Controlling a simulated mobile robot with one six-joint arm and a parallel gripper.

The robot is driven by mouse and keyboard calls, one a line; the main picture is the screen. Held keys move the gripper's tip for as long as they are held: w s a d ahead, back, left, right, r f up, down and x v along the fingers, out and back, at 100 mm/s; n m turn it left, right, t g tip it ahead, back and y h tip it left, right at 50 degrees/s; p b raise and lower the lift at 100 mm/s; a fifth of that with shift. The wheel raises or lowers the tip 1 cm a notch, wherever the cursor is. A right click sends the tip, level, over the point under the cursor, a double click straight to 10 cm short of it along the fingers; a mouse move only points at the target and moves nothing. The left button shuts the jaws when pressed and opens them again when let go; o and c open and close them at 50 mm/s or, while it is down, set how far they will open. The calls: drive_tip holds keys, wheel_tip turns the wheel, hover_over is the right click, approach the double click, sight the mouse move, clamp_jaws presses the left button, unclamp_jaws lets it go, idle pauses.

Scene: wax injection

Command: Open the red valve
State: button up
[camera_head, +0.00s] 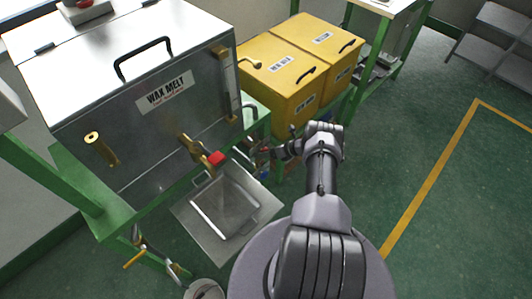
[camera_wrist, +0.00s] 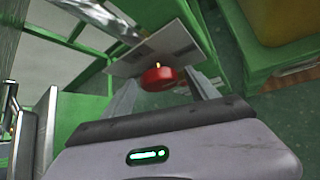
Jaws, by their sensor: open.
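The red valve handle (camera_head: 216,158) sits on a brass tap (camera_head: 194,146) low on the front of the grey wax melt tank (camera_head: 140,130). In the head view my gripper (camera_head: 268,150) is to the right of the handle, apart from it, small and partly dark. In the wrist view a rounded red part (camera_wrist: 158,78) with a brass tip appears between the two fingers of my gripper (camera_wrist: 163,84). The fingers are spread, with open space on both sides of the red part. I cannot tell from that view how far beyond the fingertips it lies.
A metal tray (camera_head: 193,205) lies below the tap. Yellow boxes (camera_head: 285,100) stand behind my gripper on a green frame (camera_head: 368,75). A brass fitting (camera_head: 100,148) is on the tank's left.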

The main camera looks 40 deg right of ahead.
drive_tip(key=p+v, duration=0.6)
drive_tip(key=v, duration=1.1)
drive_tip(key=shift+r, duration=0.2)
drive_tip(key=shift+s, duration=0.1)
